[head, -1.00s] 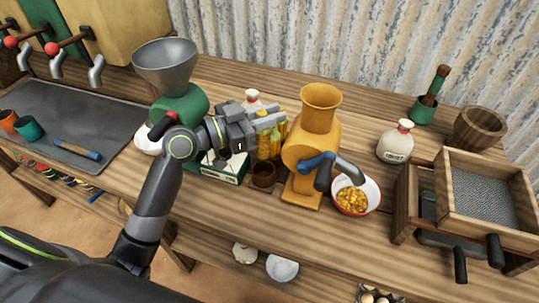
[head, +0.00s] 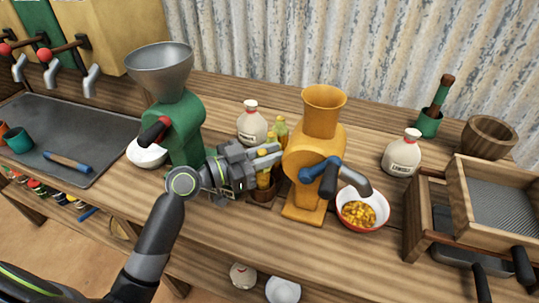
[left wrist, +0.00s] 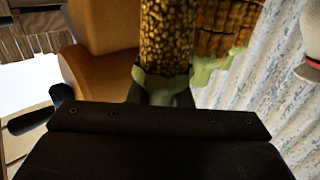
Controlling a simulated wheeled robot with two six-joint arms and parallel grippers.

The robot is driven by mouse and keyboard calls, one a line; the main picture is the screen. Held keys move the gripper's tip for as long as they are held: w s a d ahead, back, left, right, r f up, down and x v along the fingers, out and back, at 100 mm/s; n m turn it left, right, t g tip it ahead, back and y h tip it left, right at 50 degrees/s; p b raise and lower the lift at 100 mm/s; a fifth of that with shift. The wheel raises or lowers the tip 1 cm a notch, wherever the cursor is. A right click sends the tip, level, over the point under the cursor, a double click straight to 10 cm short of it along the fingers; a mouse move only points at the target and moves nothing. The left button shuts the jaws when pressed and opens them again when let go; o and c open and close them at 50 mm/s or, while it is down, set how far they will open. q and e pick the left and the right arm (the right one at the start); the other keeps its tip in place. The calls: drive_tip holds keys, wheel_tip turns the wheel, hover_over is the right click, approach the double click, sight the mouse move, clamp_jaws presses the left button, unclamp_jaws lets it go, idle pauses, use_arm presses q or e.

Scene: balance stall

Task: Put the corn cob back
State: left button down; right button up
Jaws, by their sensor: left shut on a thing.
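My left gripper (head: 267,156) is shut on a yellow corn cob (head: 263,179), which hangs below the fingers. The cob's lower end is at a small brown cup (head: 261,194), seemingly inside its rim, though the arm partly hides this. In the left wrist view the held cob (left wrist: 167,40) is close up, with pale green husk at the gripper end. Another cob (left wrist: 225,28) shows beside it. More cobs (head: 281,130) stand just behind the fingers. My right gripper is not in view.
A green mill (head: 180,130) and a white bottle (head: 252,122) are left and behind. The bench front is clear.

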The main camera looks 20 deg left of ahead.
use_arm(q)
drive_tip(key=shift+f+b, duration=0.25)
drive_tip(key=shift+b, duration=0.05)
drive_tip(key=c, duration=1.6)
unclamp_jaws()
drive_tip(key=shift+r, duration=0.1)
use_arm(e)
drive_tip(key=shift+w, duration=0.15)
use_arm(q)
drive_tip(key=shift+r, duration=0.1)
drive_tip(key=shift+r+p, duration=0.15)
drive_tip(key=shift+p, duration=0.3)
drive_tip(key=shift+f+b+v, duration=0.25)
drive_tip(key=shift+b+v, duration=0.25)
drive_tip(key=shift+v, duration=0.7)
drive_tip(key=b+v, duration=0.2)
drive_tip(key=v, duration=0.7)
drive_tip(key=shift+s+a+b, duration=0.2)
drive_tip(key=shift+s+b, duration=0.1)
drive_tip(key=shift+b, duration=0.1)
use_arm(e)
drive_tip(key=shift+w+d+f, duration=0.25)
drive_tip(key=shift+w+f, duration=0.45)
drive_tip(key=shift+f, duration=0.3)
